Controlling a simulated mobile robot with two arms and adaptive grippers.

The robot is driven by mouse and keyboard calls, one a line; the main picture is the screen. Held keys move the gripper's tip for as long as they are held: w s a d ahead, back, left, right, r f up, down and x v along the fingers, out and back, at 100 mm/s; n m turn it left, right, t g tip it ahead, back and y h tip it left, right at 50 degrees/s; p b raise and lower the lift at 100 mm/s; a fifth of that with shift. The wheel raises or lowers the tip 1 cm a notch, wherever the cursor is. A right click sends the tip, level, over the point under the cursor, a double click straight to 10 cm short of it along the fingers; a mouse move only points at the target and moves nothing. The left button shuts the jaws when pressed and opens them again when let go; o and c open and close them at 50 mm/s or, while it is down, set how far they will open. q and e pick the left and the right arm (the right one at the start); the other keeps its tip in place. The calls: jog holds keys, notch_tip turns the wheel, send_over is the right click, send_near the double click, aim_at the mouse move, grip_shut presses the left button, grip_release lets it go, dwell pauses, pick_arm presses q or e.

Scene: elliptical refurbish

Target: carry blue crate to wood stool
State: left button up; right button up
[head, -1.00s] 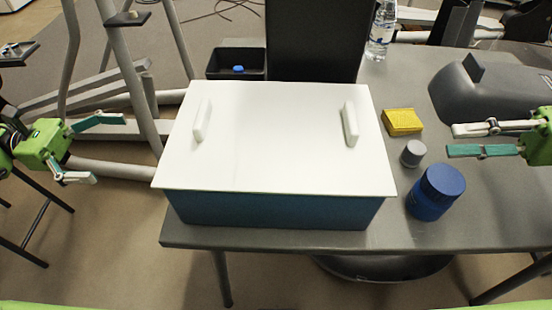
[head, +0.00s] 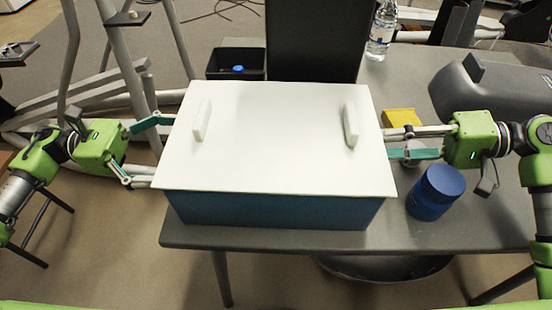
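The blue crate (head: 270,210) sits on the grey table, covered by a white lid (head: 270,150) with two raised white handles. My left gripper (head: 145,150) is open at the crate's left side, its fingertips at the lid's left edge. My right gripper (head: 392,145) is open at the right side, its fingertips close to the lid's right edge. Whether either touches the crate I cannot tell. No wood stool can be made out.
On the grey table (head: 450,220), right of the crate, are a blue-lidded jar (head: 436,192), a yellow box (head: 401,117) and a partly hidden grey knob (head: 412,158). A dark bin (head: 235,62), a black panel (head: 315,40) and a water bottle (head: 382,30) stand behind.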

pick_arm(q)
jog(key=shift+d, duration=0.1)
pick_arm(e)
jog(key=shift+a, duration=0.1)
pick_arm(q)
jog(key=c, duration=0.8)
pick_arm(e)
jog(key=c, duration=0.8)
pick_arm(q)
jog(key=c, duration=0.9)
pick_arm(e)
grip_shut()
pick_arm(q)
jog(key=shift+r, duration=0.1)
jog(key=shift+r, duration=0.1)
pick_arm(e)
jog(key=shift+r, duration=0.15)
